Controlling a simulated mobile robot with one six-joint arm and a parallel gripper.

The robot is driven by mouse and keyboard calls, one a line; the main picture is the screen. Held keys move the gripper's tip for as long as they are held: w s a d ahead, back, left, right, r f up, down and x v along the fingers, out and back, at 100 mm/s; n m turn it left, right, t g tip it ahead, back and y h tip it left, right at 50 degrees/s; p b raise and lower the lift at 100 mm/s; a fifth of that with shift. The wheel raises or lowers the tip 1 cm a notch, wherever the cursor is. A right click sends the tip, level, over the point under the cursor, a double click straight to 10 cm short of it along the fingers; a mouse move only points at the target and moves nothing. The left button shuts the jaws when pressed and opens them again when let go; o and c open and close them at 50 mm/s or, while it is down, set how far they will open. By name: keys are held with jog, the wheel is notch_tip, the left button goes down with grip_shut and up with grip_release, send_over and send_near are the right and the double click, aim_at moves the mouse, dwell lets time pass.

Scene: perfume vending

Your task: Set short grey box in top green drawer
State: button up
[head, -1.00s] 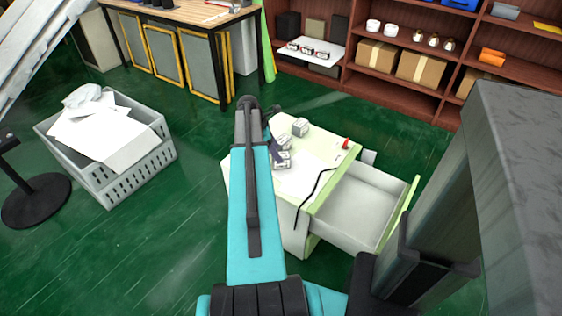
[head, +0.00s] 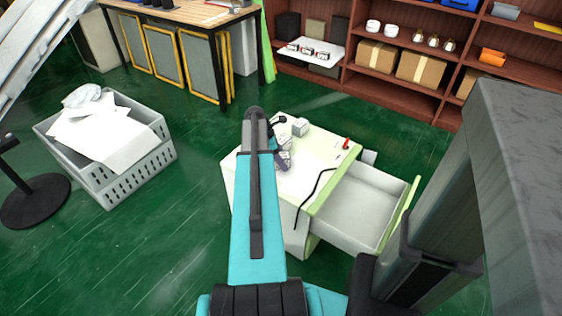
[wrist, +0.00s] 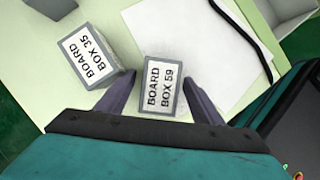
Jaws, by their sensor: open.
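In the wrist view, a small grey box (wrist: 158,87) labelled "BOARD BOX 59" lies between the two fingers of my gripper (wrist: 159,82), which is open around it with gaps on both sides. A second grey box (wrist: 89,59), labelled "BOARD BOX 35", sits tilted just left of the left finger. A third grey box is partly cut off at the wrist view's top left (wrist: 55,5) and shows in the head view (head: 299,126). They rest on the white and green cabinet (head: 322,152). Its top drawer (head: 362,207) is pulled out to the right and looks empty.
A small red item (head: 346,143) lies at the back edge. A grey crate (head: 112,165) stands on the floor to the left.

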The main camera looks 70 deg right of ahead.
jog(key=c, duration=1.3)
jog(key=shift+r, duration=0.1)
jog(key=shift+r, duration=0.55)
jog(key=shift+w+a+r+p, duration=0.1)
jog(key=shift+a+r+p, duration=0.15)
jog(key=shift+r, duration=0.35)
jog(key=shift+w+a+r+p, duration=0.1)
jog(key=shift+a+r, duration=0.15)
jog(key=shift+r, duration=0.35)
jog(key=w+a, duration=0.2)
jog(key=a, duration=0.2)
jog(key=w+a+r, duration=0.1)
jog(key=a, duration=0.4)
jog(key=w+a, duration=0.2)
jog(key=a, duration=0.3)
jog(key=shift+w+r+p, duration=0.15)
jog(key=shift+w+p, duration=0.15)
jog(key=shift+p, duration=0.1)
jog(key=shift+d, duration=0.1)
